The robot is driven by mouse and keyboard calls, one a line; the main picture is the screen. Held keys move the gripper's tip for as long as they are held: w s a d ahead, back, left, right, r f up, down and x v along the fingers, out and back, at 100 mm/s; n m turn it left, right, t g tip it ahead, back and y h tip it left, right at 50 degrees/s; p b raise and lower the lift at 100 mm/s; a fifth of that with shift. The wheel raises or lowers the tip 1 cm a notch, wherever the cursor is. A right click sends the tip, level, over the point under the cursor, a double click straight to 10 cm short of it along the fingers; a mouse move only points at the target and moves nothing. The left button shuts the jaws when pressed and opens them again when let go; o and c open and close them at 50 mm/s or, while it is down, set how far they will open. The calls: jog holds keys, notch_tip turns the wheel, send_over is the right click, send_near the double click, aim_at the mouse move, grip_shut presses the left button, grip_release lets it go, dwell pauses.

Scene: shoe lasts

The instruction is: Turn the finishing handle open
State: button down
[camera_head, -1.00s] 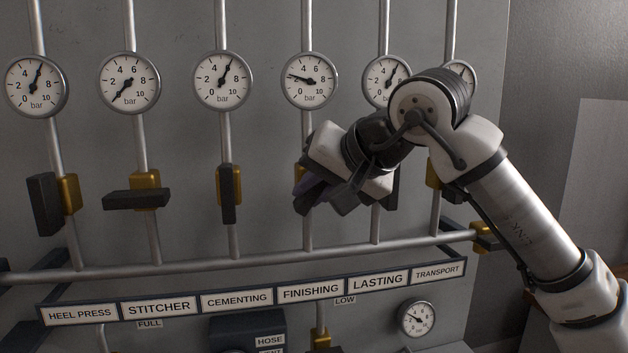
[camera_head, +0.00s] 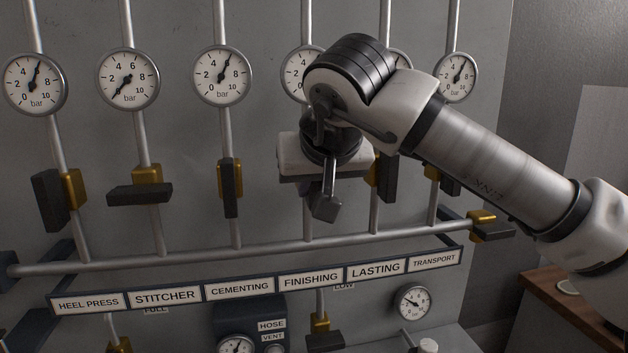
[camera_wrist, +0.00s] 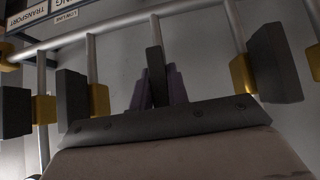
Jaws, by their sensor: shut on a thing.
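The finishing handle (camera_head: 326,206) is a dark block on the fourth pipe from the left, above the FINISHING label (camera_head: 311,279). My gripper (camera_head: 322,185) is shut on it, and the handle's lower end shows below the gripper. In the wrist view my purple-grey fingers (camera_wrist: 157,90) stand on both sides of the finishing handle (camera_wrist: 156,72), which looks in line with its pipe. Its valve body is hidden by my gripper. The finishing gauge (camera_head: 297,75) is partly covered by my arm, and its needle cannot be read.
The cementing handle (camera_head: 230,190) is left of my gripper and the lasting handle (camera_head: 386,178) close on its right; both lie along their pipes. The stitcher handle (camera_head: 139,195) lies across its pipe. A horizontal pipe (camera_head: 270,252) and label strip run below.

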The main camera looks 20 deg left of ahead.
dwell(0.4)
jog(key=c, duration=1.4)
grip_release()
jog(key=shift+o, duration=0.2)
jog(key=b+v, duration=0.2)
jog(key=v, duration=1.2)
jog(key=shift+f, duration=0.2)
